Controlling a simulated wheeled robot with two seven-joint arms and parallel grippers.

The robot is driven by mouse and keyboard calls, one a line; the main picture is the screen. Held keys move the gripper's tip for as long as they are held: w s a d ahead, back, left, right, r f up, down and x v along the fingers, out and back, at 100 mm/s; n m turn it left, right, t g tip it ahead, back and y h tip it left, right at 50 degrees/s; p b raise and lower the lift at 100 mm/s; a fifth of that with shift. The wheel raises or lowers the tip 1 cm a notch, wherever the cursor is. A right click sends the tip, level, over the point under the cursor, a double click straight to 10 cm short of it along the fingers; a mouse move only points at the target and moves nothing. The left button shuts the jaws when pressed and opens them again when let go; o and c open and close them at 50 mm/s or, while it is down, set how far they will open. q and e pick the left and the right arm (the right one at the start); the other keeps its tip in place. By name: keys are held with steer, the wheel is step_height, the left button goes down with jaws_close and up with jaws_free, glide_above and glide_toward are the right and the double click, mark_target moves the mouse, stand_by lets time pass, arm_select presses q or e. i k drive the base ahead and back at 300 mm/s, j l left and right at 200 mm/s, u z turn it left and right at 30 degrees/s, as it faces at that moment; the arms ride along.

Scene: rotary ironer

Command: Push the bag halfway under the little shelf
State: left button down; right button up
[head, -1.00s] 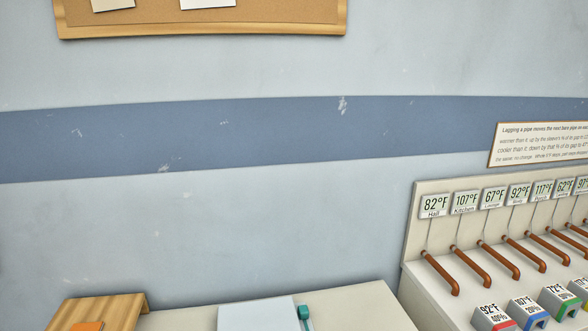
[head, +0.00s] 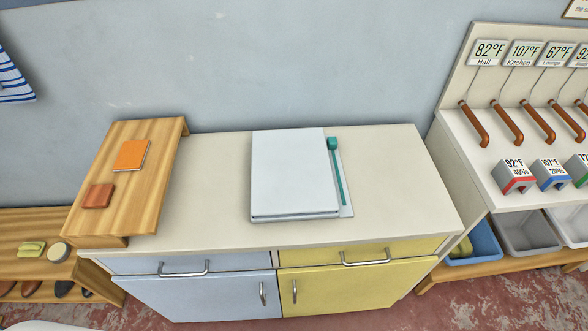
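The little wooden shelf (head: 150,205) stands at the left end of the counter, with an orange notebook (head: 131,155) and a small brown wallet-like item (head: 98,196) on top. The space under it is hidden from this angle. I cannot pick out a bag for certain. A blue-and-white striped cloth item (head: 12,82) is cut off at the left edge of the head view; I cannot tell whether it is a bag. Neither of my grippers is in view.
A flat white paper trimmer (head: 290,172) with a teal arm lies mid-counter. The cream counter top (head: 400,190) is bare to its right, and a narrower strip is bare beside the shelf. A panel with copper pipes (head: 505,122) stands right. A low bench (head: 40,270) is at left.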

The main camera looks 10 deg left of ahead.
mark_target(345, 211)
steer(key=k+j+z, duration=0.1)
steer(key=j+z, duration=0.35)
steer(key=k+j+z, duration=0.1)
steer(key=j+z, duration=0.35)
steer(key=k+j+z, duration=0.2)
steer(key=z, duration=0.25)
steer(key=j, duration=0.1)
